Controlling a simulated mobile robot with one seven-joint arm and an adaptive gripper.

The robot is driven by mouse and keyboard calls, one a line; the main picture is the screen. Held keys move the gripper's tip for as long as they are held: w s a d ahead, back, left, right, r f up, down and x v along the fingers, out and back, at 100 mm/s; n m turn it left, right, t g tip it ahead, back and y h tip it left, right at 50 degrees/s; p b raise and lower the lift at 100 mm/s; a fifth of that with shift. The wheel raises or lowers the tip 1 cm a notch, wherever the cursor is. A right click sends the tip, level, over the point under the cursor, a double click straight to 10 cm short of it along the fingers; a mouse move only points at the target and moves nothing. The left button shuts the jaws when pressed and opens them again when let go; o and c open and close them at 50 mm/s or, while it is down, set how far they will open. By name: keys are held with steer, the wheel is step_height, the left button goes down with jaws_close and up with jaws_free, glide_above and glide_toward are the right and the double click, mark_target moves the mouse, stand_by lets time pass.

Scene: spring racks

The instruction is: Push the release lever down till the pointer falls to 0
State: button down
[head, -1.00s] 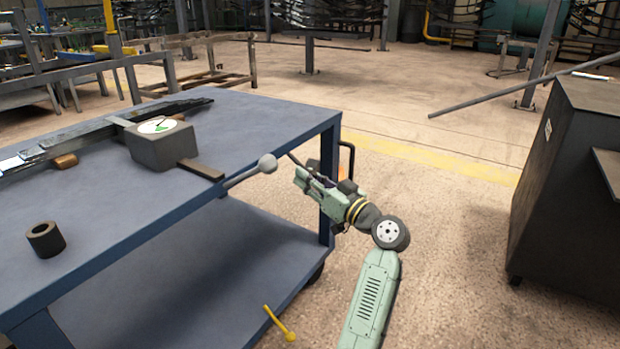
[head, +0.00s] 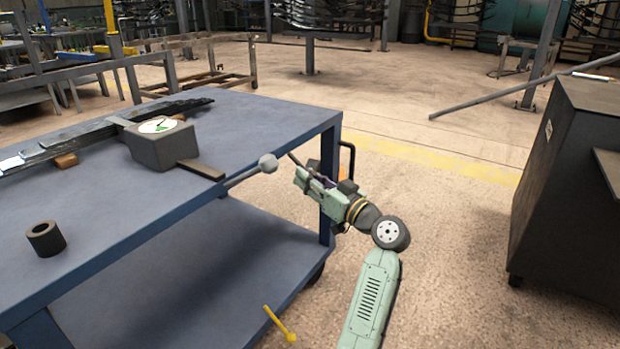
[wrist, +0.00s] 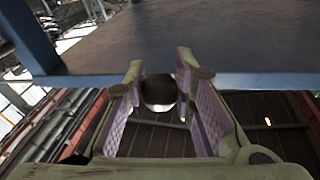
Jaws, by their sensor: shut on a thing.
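A dark gauge box (head: 162,148) with a round white dial (head: 160,125) sits on the blue table. The dial has a green mark; its pointer is too small to read exactly. A dark flat bar (head: 203,170) runs from the box to the table edge. The release lever (head: 240,178) sticks out past the edge and ends in a grey ball knob (head: 268,163). My gripper (wrist: 160,80) is at the knob, shut on it. In the wrist view the ball (wrist: 158,92) shows between the two finger pads, below the table edge.
A dark hollow cylinder (head: 46,239) stands on the table (head: 250,118) at the left. Flat metal strips (head: 80,138) lie at its back. A yellow rod (head: 280,325) shows low in front. A dark cabinet (head: 560,190) stands at the right, with open floor between.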

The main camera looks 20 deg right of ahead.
steer(key=shift+w+a+f, duration=0.2)
steer(key=shift+w+a, duration=0.1)
steer(key=c, duration=1.8)
jaws_free()
steer(key=shift+o, duration=0.7)
steer(key=shift+f, duration=0.1)
steer(key=o, duration=0.3)
steer(key=shift+s+d, duration=0.1)
steer(key=shift+d, duration=0.05)
steer(key=shift+r, duration=0.2)
step_height(320, 180, up, 10)
steer(key=shift+f, duration=0.1)
